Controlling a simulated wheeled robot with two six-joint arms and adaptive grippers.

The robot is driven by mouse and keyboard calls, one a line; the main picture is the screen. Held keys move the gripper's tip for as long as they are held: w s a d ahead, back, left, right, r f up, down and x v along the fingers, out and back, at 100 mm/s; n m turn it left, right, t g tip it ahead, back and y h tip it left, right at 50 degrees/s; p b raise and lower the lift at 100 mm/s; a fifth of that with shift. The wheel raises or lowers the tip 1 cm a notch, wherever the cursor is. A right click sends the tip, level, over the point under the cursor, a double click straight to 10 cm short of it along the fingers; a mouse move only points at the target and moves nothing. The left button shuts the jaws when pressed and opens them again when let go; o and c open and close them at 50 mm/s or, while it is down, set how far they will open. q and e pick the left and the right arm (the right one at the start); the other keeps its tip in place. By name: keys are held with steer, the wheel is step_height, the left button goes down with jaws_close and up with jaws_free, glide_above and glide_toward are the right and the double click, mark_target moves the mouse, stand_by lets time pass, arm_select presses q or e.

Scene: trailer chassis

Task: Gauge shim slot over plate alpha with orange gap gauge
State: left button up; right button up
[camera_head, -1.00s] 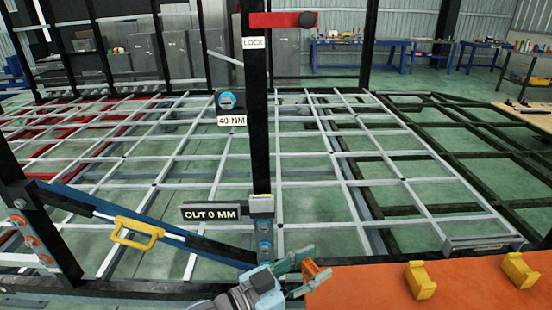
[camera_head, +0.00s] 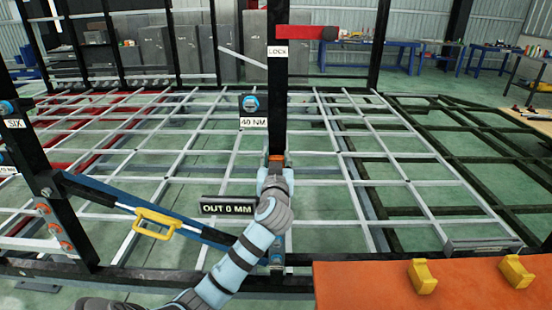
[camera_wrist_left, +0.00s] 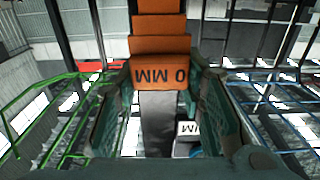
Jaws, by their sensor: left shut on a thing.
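The orange gap gauge (camera_wrist_left: 160,45) is stepped and has "0 MM" on its near face, upside down in the left wrist view. My left gripper (camera_wrist_left: 160,88) is shut on it, with a green finger on each side. In the head view my left gripper (camera_head: 276,166) is at the dark upright post (camera_head: 277,110), and only a bit of orange shows above it. The lower end of the post and the shim slot area are hidden behind my gripper and forearm. I cannot tell whether the gauge touches the slot. A sign (camera_head: 227,208) reads "OUT 0 MM". My right gripper is not in view.
A red lever (camera_head: 305,32) stands out at the top of the post near the LOCK label. A blue bar with a yellow handle (camera_head: 155,222) slants at left. An orange bench (camera_head: 370,285) with yellow blocks (camera_head: 422,276) is at lower right. A white frame grid lies behind.

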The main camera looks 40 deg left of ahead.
arm_select(q)
step_height(320, 180, down, 6)
steer(key=b, duration=0.5)
steer(key=shift+w+d+r, duration=0.1)
steer(key=shift+r, duration=0.05)
steer(key=shift+f+b, duration=1.35)
steer(key=shift+f, duration=0.1)
stand_by(1.0)
steer(key=shift+r, duration=0.15)
stand_by(0.9)
step_height(320, 180, up, 8)
steer(key=p, duration=0.7)
